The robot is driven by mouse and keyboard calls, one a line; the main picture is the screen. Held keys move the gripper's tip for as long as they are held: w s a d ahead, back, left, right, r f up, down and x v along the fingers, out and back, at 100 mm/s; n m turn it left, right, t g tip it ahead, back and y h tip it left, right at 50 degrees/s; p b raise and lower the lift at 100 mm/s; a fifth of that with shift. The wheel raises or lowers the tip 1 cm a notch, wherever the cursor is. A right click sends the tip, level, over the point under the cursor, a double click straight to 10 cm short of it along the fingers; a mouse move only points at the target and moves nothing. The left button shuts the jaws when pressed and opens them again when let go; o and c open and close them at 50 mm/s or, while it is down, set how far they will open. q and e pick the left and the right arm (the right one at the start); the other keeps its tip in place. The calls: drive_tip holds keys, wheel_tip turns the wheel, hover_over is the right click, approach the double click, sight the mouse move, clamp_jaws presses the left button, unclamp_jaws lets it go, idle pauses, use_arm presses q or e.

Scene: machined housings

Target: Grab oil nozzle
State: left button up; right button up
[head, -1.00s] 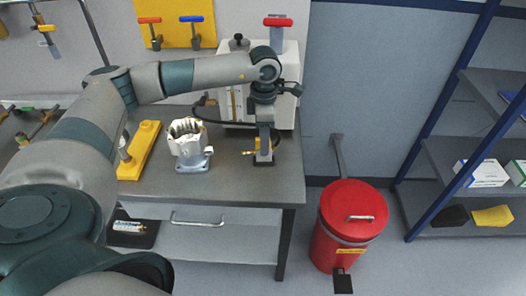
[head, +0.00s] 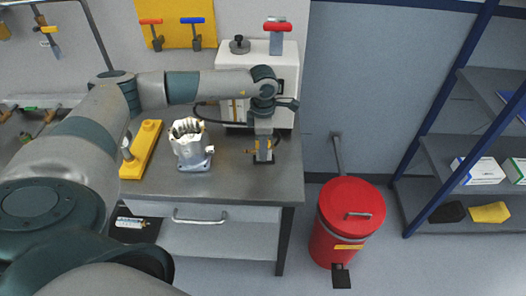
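The oil nozzle (head: 252,151) shows as a small brass-coloured piece at the right part of the grey workbench, beside a dark hose. My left gripper (head: 264,158) points straight down over it, at or just above the bench top. The gripper's fingers and the nozzle overlap in the picture, and I cannot tell whether the fingers are closed on it. A silvery machined housing (head: 191,150) stands upright on the bench to the left of the gripper. My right gripper is not in view.
A white machine box (head: 284,84) stands behind my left gripper. A yellow fixture (head: 141,150) lies left of the housing. A red bin (head: 350,215) stands on the floor right of the workbench (head: 240,187). A blue-framed shelf (head: 465,155) is at the far right.

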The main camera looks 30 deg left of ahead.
use_arm(q)
clamp_jaws()
